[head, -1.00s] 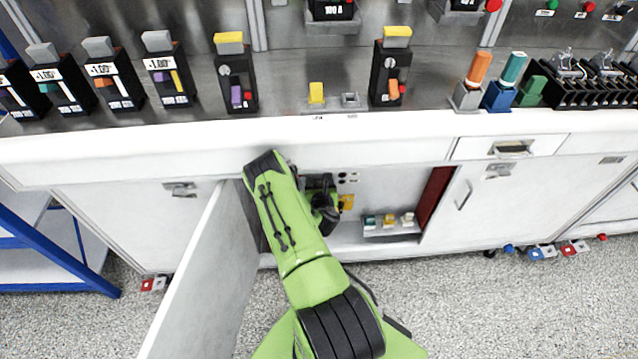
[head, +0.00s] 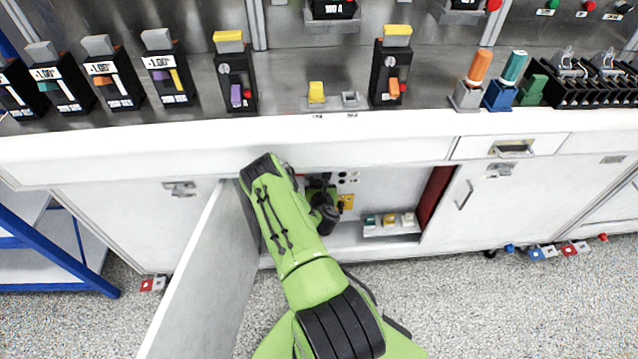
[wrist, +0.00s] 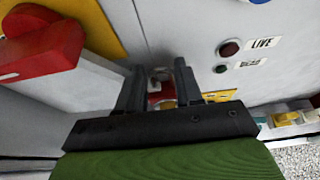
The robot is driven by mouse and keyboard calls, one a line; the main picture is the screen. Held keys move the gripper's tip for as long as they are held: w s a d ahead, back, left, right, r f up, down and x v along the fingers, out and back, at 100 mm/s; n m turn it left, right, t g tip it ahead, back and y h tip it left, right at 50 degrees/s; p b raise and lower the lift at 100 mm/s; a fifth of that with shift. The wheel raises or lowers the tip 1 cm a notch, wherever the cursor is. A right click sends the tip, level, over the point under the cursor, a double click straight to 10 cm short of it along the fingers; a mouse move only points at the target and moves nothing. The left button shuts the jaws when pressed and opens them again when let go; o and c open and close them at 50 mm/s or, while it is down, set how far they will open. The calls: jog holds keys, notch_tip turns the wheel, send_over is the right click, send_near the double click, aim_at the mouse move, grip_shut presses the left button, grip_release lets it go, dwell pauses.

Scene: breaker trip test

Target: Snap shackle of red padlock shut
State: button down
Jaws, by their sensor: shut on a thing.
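In the wrist view, the two dark fingers of my gripper (wrist: 160,70) point away from the camera towards a white panel. A small red body, the red padlock (wrist: 158,94), shows between the fingers with a grey metal part just beyond it. My gripper is shut on the padlock. Whether its shackle is seated cannot be told, as the fingers hide most of it. In the head view my gripper is inside the open cabinet, largely hidden by my green arm, and the padlock is not visible there.
A red rotary handle (wrist: 40,48) on a yellow plate stands close at the wrist view's upper left. The open cabinet door (head: 200,275) is left of my arm. A small tray (head: 390,231) with several blocks sits inside at right. The white counter edge (head: 330,135) runs above.

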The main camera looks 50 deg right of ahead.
jog(key=shift+f+b, duration=0.55)
jog(key=shift+f, duration=0.35)
jog(key=shift+a+r, duration=0.1)
jog(key=c, duration=0.7)
grip_release()
